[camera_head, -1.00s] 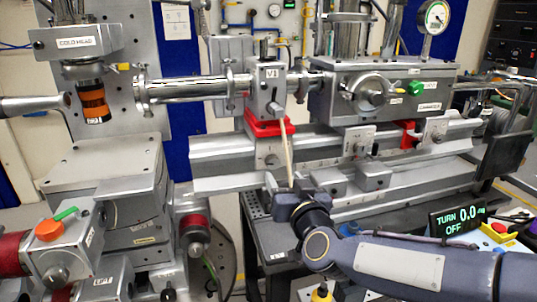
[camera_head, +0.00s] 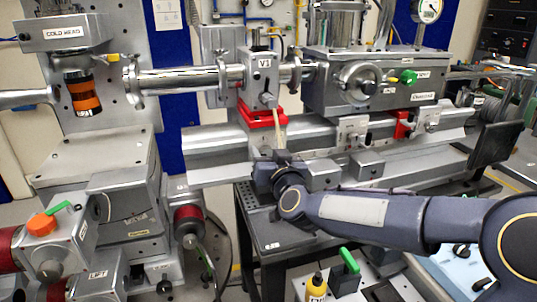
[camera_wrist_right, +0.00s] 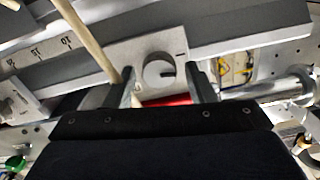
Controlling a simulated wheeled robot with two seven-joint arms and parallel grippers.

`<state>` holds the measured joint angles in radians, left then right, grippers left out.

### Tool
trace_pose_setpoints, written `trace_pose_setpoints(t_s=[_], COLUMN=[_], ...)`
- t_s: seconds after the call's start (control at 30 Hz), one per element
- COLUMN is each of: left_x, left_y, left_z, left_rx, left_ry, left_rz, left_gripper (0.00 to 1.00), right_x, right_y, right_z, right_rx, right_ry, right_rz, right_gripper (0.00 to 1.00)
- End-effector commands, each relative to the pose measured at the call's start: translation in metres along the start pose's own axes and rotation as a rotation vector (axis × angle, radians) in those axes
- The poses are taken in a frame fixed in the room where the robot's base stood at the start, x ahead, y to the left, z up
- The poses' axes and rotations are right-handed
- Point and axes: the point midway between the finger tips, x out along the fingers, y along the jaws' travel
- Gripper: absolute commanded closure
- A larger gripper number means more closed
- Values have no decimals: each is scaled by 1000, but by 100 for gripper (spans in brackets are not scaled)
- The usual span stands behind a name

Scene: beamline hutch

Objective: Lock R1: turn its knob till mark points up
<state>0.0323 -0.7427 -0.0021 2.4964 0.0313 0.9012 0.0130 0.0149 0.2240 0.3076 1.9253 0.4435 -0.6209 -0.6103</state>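In the right wrist view the gripper (camera_wrist_right: 161,70) is open. Its two fingers stand on either side of a round grey knob (camera_wrist_right: 152,66) on a light carrier plate (camera_wrist_right: 128,48), with gaps visible. A dark mark on the knob points to the right in that view, which looks roughly upside down. I cannot read an R1 label. My left gripper is not in view.
A thin wooden rod (camera_head: 279,128) hangs from V3 close by my right gripper; it also crosses the wrist view (camera_wrist_right: 88,35) beside a finger. A red block (camera_head: 262,117) sits under V3.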

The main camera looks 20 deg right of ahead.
Motion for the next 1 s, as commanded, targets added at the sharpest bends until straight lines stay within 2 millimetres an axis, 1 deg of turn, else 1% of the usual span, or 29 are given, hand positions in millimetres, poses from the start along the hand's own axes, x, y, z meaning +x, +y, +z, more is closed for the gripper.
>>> trace_pose_setpoints(t_s=[0.03, 0.3, 0.47, 0.67, 0.87, 1.0], left_x=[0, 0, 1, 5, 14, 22], left_y=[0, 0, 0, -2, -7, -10], left_z=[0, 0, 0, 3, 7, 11], left_rx=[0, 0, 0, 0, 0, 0], left_ry=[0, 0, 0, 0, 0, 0], left_rz=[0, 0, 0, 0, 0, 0], left_gripper=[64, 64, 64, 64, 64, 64], right_x=[0, 0, 0, 0, 0, 0], right_y=[0, 0, 0, 1, 2, 2], right_z=[0, 0, 0, 2, 3, 4], right_rx=[0, 0, 7, 64, 193, 318], right_ry=[0, 0, 0, 1, 1, 1], right_rz=[0, 0, 0, 1, 1, 1], right_gripper=[58, 92, 92, 92, 92, 92])
